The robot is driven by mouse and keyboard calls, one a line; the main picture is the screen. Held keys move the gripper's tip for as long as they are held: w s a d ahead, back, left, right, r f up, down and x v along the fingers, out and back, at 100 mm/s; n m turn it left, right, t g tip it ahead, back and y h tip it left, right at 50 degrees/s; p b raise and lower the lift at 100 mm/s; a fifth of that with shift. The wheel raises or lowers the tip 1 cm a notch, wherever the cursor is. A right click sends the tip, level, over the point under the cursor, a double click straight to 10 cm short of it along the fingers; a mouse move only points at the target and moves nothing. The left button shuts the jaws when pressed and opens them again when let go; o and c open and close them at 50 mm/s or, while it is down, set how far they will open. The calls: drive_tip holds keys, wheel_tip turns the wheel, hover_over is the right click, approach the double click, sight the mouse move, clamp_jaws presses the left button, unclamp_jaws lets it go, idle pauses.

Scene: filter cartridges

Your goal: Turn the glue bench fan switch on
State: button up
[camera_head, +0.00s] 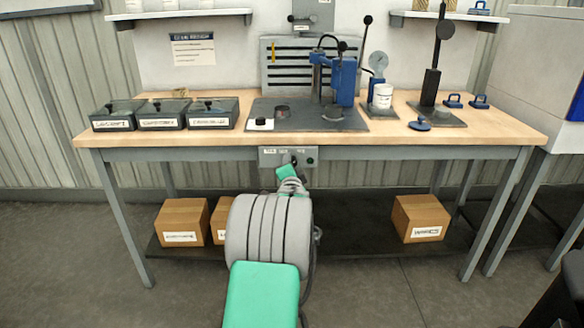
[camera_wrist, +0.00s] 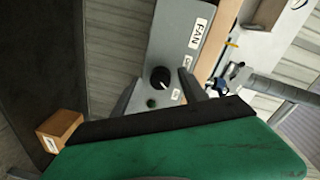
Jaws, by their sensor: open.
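The fan switch box (camera_head: 272,156) is a grey panel under the front edge of the bench; in the wrist view this box (camera_wrist: 172,40) bears a "FAN" label (camera_wrist: 198,33). Its black round knob (camera_wrist: 160,77) has a pale mark, and a small dark green round part (camera_wrist: 151,102) sits beside it. My gripper (camera_wrist: 162,84) is open, one finger on each side of the knob in the picture. I cannot tell whether the fingers touch it. In the head view my gripper (camera_head: 293,168) is at the box and partly covers it.
The workbench (camera_head: 400,138) holds several dark bins (camera_head: 160,113), a blue press (camera_head: 343,80) and a white jar (camera_head: 382,97). Cardboard boxes (camera_head: 420,217) stand on the lower shelf. Floor in front of the bench is open on both sides of my arm.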

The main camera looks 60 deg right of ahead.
drive_tip(key=p+v, duration=0.1)
drive_tip(key=v, duration=0.6)
drive_tip(key=shift+a, duration=0.4)
drive_tip(key=shift+s, duration=0.1)
